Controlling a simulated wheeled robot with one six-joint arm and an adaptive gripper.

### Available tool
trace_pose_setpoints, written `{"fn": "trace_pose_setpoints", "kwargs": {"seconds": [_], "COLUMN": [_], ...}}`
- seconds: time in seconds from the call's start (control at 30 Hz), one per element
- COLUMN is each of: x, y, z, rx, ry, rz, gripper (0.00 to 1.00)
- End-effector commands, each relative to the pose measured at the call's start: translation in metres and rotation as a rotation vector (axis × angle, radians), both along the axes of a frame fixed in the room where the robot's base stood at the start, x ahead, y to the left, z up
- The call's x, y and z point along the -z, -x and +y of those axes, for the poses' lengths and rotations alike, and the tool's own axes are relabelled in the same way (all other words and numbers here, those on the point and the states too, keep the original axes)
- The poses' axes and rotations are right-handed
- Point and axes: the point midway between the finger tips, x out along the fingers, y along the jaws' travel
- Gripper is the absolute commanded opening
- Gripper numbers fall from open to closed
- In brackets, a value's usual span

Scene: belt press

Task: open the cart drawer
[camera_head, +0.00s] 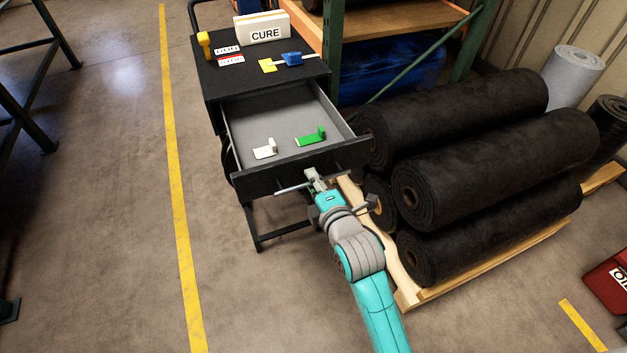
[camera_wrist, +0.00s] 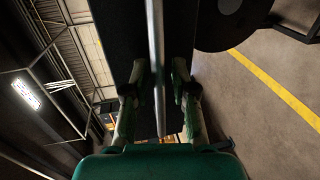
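The black cart (camera_head: 222,82) stands at the upper middle of the head view. Its drawer (camera_head: 262,123) is pulled out toward me, with its grey inside showing. A white bracket-like piece (camera_head: 264,150) and a green one (camera_head: 311,137) lie in it. A metal bar handle (camera_head: 290,189) runs along the drawer front. My gripper (camera_head: 313,180) is at the handle, right of its middle. In the wrist view the handle bar (camera_wrist: 156,60) passes between the two fingers of my gripper (camera_wrist: 159,75). Gaps show on both sides of the bar, so the fingers look apart from it.
Black rolls (camera_head: 480,160) on a wooden pallet (camera_head: 408,290) lie close right of the cart and my arm. A shelf post (camera_head: 332,50) stands behind. The cart top holds a CURE sign (camera_head: 263,28) and small items. Floor left of the cart is clear.

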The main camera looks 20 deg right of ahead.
Motion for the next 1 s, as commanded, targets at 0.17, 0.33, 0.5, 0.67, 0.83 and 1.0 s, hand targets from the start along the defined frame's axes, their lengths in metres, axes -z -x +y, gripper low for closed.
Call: {"fn": "trace_pose_setpoints", "kwargs": {"seconds": [0.17,0.33,0.5,0.67,0.83,1.0], "x": [-0.001,-0.001,-0.003,-0.008,-0.014,-0.019], "y": [0.000,0.001,0.016,0.043,0.075,0.099], "z": [0.000,0.000,0.000,0.000,0.000,0.000], "rx": [0.000,0.000,0.000,0.000,0.000,0.000], "ry": [0.000,0.000,0.000,0.000,0.000,0.000], "rz": [-0.001,-0.002,-0.001,0.000,0.001,0.001], "gripper": [0.37,0.37,0.37,0.37,0.37,0.37]}}
